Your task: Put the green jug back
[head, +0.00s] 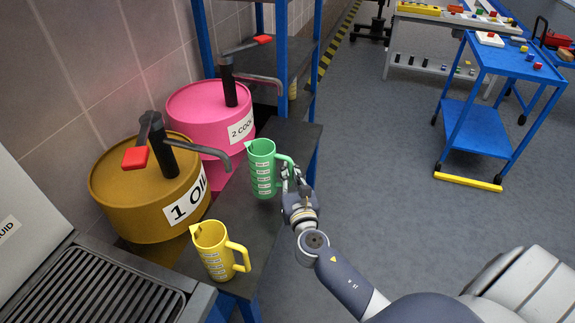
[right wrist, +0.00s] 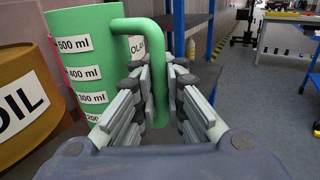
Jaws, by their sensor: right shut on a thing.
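The green jug (head: 262,172) is upright on or just above the dark shelf (head: 228,211), in front of the pink drum; I cannot tell if its base touches. My right gripper (head: 292,184) is at the jug's right side, shut on its handle. In the right wrist view the fingers (right wrist: 158,88) close around the handle of the green jug (right wrist: 88,60), with its volume labels facing me. My left gripper is not in view.
A yellow jug (head: 213,250) stands nearer on the same shelf. The brown drum (head: 150,190) and the pink drum (head: 205,112) have pump spouts reaching over the shelf. A blue trolley (head: 478,120) stands at the right. The grey floor between is clear.

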